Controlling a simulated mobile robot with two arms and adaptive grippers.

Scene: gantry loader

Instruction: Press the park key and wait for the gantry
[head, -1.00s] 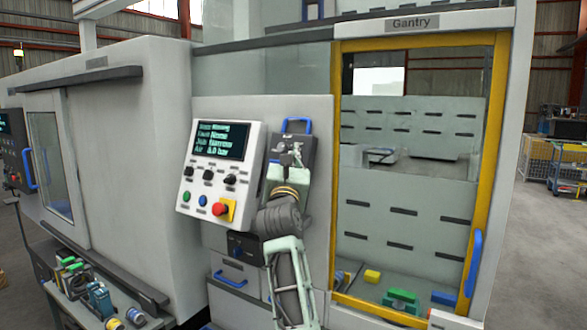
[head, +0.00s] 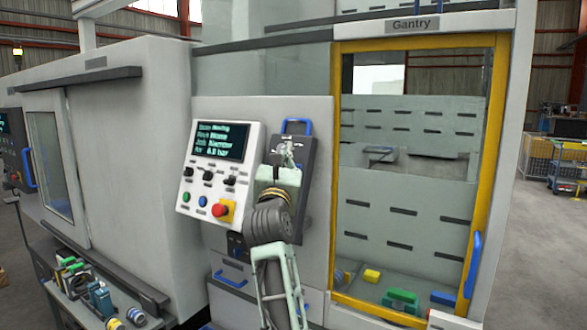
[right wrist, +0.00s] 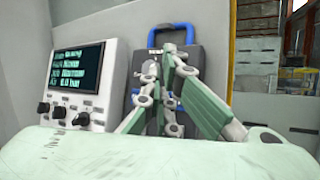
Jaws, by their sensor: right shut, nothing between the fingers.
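The white control panel (head: 222,172) is on the machine front. Its dark screen (head: 221,141) shows pale green lines; the top one seems to read "Moving". Below are black knobs, a green button (head: 186,197), a blue button (head: 202,201) and a red mushroom button (head: 221,210) on yellow. I cannot tell which control is the park key. My right gripper (head: 288,150) is shut and empty, in front of the dark box with a blue handle (head: 297,121), right of the panel. The right wrist view shows its fingers (right wrist: 167,62) over this box; contact is unclear. My left gripper is out of view.
A yellow-framed window door (head: 336,190) under the "Gantry" sign (head: 415,24) stands to the right, with a blue handle (head: 475,262). Behind it lie yellow, green and blue blocks. A tool-laden cart (head: 150,292) is at lower left. Open floor lies at far right.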

